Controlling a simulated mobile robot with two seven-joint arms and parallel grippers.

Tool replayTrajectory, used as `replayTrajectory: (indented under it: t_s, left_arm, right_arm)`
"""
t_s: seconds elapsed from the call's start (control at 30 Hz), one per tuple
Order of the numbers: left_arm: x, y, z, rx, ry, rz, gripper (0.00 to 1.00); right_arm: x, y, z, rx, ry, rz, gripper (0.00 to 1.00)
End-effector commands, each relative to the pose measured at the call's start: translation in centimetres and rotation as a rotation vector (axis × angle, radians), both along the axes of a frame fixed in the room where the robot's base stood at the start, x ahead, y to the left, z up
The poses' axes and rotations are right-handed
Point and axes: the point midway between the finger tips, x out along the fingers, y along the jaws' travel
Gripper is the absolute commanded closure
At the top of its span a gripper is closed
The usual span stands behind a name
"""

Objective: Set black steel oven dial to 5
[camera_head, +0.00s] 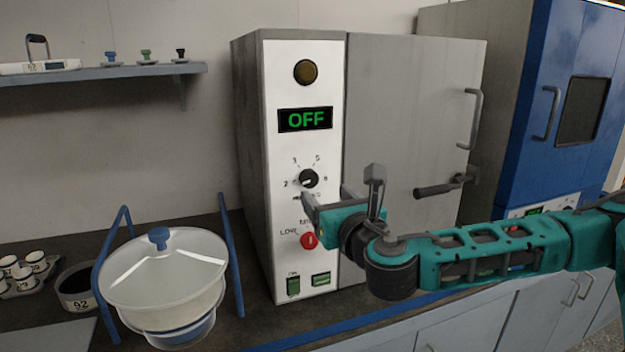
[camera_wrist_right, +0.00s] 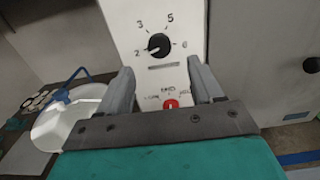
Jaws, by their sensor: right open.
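The black dial (camera_head: 309,178) is on the white front panel of the grey oven (camera_head: 415,120), ringed by the numbers 2, 3, 5 and 6. It also shows in the right wrist view (camera_wrist_right: 160,44), where its pale pointer mark points to the left and slightly down, near the 2. The green display (camera_head: 305,119) reads OFF. My right gripper (camera_head: 325,196) is open and empty in front of the panel, just below the dial and apart from it. In the wrist view its two fingers (camera_wrist_right: 161,80) stand either side of the panel below the dial. My left gripper is out of view.
A red knob (camera_head: 308,241) and green switches (camera_head: 293,285) sit below the dial. The oven door handle (camera_head: 473,118) is to the right. A lidded white bowl (camera_head: 165,268) between blue posts stands left on the dark counter. A blue cabinet (camera_head: 575,80) stands right.

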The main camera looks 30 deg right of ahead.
Motion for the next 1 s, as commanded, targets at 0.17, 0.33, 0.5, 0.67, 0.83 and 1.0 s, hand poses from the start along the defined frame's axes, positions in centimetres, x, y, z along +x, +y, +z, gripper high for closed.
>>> replayTrajectory:
  t_s: [0.17, 0.33, 0.5, 0.67, 0.83, 1.0]
  left_arm:
    - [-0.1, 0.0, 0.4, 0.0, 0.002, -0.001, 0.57]
    - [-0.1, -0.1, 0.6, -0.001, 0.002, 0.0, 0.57]
    - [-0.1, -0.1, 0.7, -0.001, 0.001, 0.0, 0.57]
    - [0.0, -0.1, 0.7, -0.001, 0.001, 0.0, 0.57]
    - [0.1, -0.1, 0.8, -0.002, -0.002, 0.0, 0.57]
    - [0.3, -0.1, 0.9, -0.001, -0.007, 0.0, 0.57]
  right_arm:
    - [3.4, -0.8, 0.2, 0.001, -0.002, 0.0, 0.34]
    - [5.9, -1.4, 0.1, 0.001, -0.001, 0.0, 0.34]
    - [7.5, -1.7, 0.0, 0.002, 0.0, 0.001, 0.34]
    - [8.0, -1.9, 0.0, 0.001, 0.001, 0.001, 0.34]
    - [8.0, -1.9, 0.0, 0.002, 0.001, 0.001, 0.34]
    - [8.0, -1.9, 0.0, 0.002, 0.001, 0.001, 0.44]
